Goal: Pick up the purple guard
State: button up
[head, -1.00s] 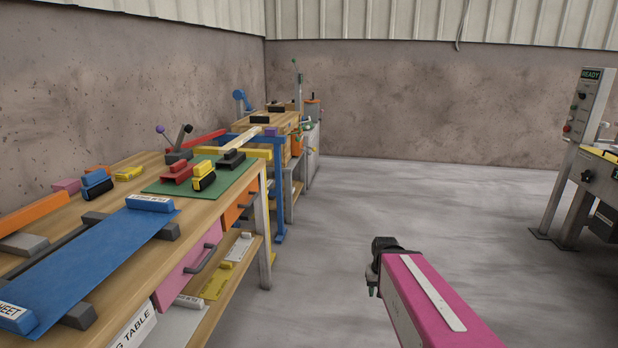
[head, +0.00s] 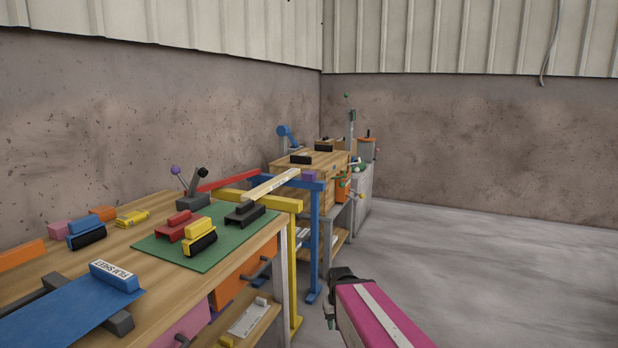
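A small purple block (head: 309,176), which may be the purple guard, is at the right end of the blue frame (head: 316,235), beside the wooden cabinet. It is too small to make out its shape. A purple ball knob (head: 176,170) tops a lever on the near bench. My magenta arm comes in from the bottom, with a dark end (head: 343,284) over the floor, right of the bench and well short of the purple block. Whether its fingers are open or shut does not show.
The wooden bench (head: 120,262) fills the left, with a green mat (head: 205,240), coloured blocks and a blue film sheet (head: 45,322). Yellow (head: 295,265) and blue frames stand at its far end. A wooden cabinet (head: 315,165) stands behind. The floor at right is clear.

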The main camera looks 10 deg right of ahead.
aim_at(307, 175)
jog(key=i+l+u, duration=0.1)
jog(key=i+l, duration=0.15)
jog(key=i+l+u, duration=0.1)
jog(key=l, duration=0.3)
jog(key=i+l+u, duration=0.1)
jog(key=i+l, duration=0.25)
jog(key=i+l+u, duration=0.1)
jog(key=l, duration=0.3)
jog(key=i+l+u, duration=0.1)
jog(key=i+l, duration=0.15)
jog(key=l, duration=0.1)
